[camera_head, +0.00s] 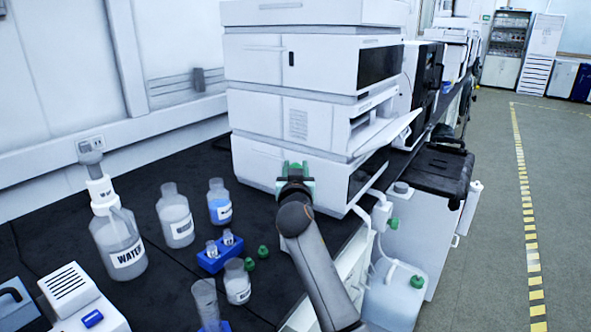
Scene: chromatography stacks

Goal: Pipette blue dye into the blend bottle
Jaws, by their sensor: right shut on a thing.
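A small bottle with blue liquid (220,206) stands open on the black bench. To its left is a larger clear labelled bottle (175,222). A small labelled bottle (237,287) stands nearer the front. I cannot read which label marks the blend bottle. My right gripper (295,170) is right of the bottles, before the white instrument stack. It is shut on a small green thing that looks like a cap, mostly hidden by the wrist. I cannot make out a pipette. My left gripper is not in view.
A large WATER bottle (118,245) stands at left. A blue rack (211,262) holds small vials, with green caps (250,264) beside it. A clear cylinder (205,300) stands in front. The white instrument stack (290,120) bounds the bench behind.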

